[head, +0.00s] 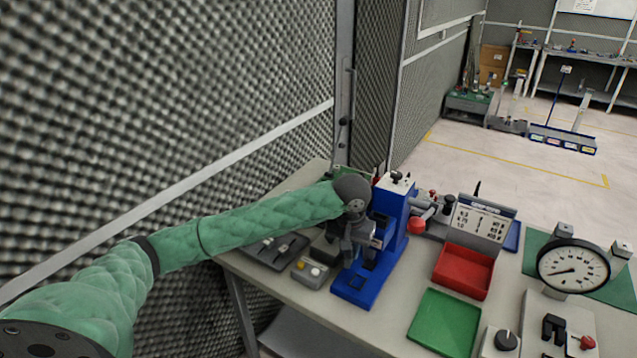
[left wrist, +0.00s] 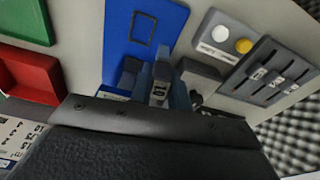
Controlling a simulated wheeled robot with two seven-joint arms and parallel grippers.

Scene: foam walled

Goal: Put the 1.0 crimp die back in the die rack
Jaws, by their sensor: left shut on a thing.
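My left gripper (head: 359,256) is at the front of the blue press (head: 392,222), reaching down over its base. It is shut on a small grey die (left wrist: 160,88), whose label seems to read 1.0 in the left wrist view. I cannot tell whether the die still touches the press. The dark die rack (head: 272,252) lies on the bench left of the gripper. In the left wrist view the rack (left wrist: 266,85) shows long slots with several labelled dies in them. My right gripper is not in view.
A grey box with a yellow and a white button (head: 309,272) sits between rack and press. A foam wall (head: 180,110) borders the left.

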